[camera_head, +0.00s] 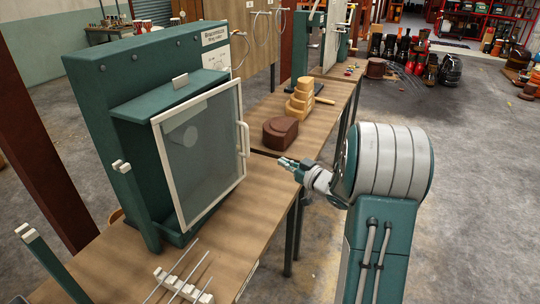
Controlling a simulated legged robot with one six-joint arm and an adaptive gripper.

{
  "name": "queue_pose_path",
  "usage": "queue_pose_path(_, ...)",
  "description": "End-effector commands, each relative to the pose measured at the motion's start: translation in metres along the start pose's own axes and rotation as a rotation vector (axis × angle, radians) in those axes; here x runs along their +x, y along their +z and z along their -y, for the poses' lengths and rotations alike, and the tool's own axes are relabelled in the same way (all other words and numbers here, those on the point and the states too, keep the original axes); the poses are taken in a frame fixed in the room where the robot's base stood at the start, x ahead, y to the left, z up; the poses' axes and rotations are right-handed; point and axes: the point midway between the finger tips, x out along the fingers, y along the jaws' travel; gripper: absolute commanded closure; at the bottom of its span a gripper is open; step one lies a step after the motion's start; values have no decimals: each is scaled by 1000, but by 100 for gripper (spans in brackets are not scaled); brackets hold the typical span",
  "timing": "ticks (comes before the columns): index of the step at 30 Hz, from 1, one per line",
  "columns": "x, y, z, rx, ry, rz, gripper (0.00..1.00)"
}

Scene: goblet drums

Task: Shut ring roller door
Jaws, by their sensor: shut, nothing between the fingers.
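The ring roller (110,85) is a green cabinet on a wooden bench at the left. Its door (205,145) is a clear panel in a cream frame and stands ajar, swung out from the cabinet front. A cream handle (244,139) is on the door's right edge. Through the panel I see a pale round part inside, but not clearly. My gripper (282,161) is shut and empty, to the right of the handle and apart from it, pointing left toward the door.
The wooden bench (240,222) runs under the machine; a rack with thin rods (180,285) is at its near end. Drums (420,60) stand far back. Grey floor at right is clear.

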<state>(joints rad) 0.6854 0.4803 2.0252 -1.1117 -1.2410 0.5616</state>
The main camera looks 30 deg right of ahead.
Motion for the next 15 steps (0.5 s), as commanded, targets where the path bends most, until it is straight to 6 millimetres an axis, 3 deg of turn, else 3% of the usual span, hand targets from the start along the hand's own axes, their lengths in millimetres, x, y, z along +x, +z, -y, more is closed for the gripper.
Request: queue_pose_path(15, 97, 0, 2, -1, -5, -1, 100)
